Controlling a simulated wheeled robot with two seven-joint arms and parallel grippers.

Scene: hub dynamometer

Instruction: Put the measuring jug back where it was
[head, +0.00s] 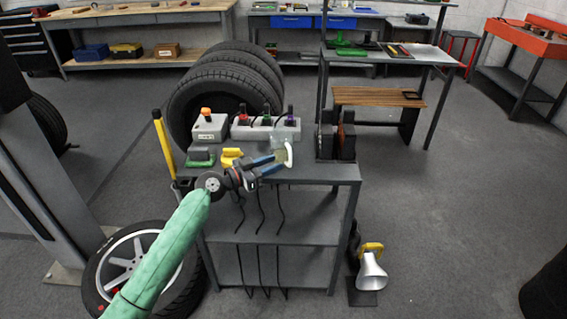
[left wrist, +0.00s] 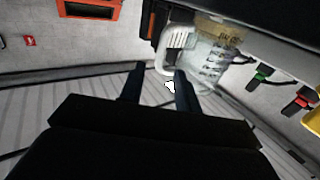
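The clear measuring jug (head: 279,145) with a white handle (head: 289,154) is at the right part of the grey cart's top. In the left wrist view its clear body (left wrist: 208,62) shows dark markings and a yellowish-tan part, and the white handle (left wrist: 178,42) is just beyond my fingertips. My left gripper (head: 279,163) reaches in from the left over the cart's front edge, close to the jug. Its two fingers (left wrist: 160,72) are apart, with nothing visibly clamped between them. Part of the jug is hidden behind the fingers in the head view. My right gripper is not in view.
The cart top (head: 335,172) also holds grey boxes with coloured plugs (head: 265,128), a yellow item (head: 231,156) and a green-based item (head: 200,157). Dark upright blocks (head: 337,137) stand at its right. Tyres (head: 215,95) are behind; cables hang below. Bare cart top shows at the front right.

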